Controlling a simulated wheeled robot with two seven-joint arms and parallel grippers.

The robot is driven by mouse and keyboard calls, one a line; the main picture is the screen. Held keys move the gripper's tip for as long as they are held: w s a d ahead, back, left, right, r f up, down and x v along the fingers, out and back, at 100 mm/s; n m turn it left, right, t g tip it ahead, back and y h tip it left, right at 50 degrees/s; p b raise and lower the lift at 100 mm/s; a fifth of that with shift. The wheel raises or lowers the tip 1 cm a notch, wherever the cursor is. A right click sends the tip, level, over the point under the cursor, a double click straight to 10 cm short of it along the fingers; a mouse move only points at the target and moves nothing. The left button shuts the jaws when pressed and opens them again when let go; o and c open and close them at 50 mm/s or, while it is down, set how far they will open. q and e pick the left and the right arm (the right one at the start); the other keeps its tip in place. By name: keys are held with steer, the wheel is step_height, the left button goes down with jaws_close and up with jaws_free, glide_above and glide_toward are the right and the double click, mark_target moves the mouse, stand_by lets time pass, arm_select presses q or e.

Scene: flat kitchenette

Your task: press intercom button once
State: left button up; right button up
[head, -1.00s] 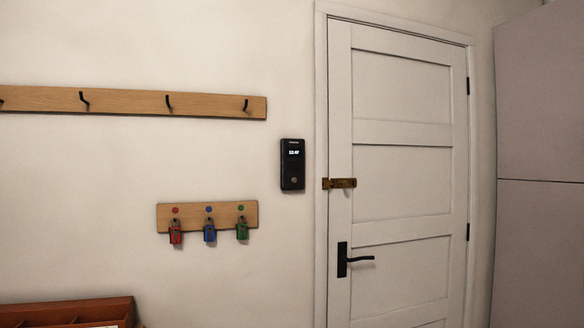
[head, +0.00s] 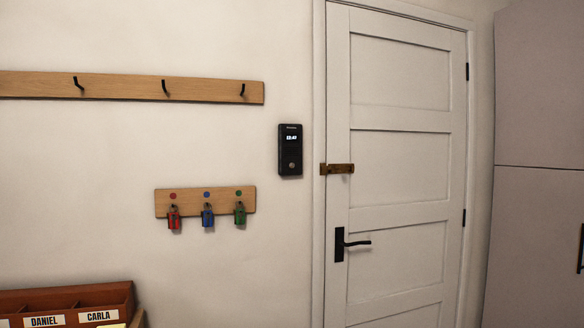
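The intercom (head: 290,149) is a black upright box on the wall, just left of the door frame. It has a small lit screen (head: 292,138) near its top and a round grey button (head: 291,166) in its lower half. Nothing touches or covers it. Neither of my grippers is in the head view.
A white door (head: 400,170) with a brass latch (head: 337,169) and black handle (head: 340,244) stands right of the intercom. A key rack (head: 246,193) and a hook rail (head: 205,89) hang left. A wooden organizer (head: 120,291) is at lower left. A grey cabinet (head: 540,90) is far right.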

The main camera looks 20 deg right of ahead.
jaws_close()
stand_by(1.4)
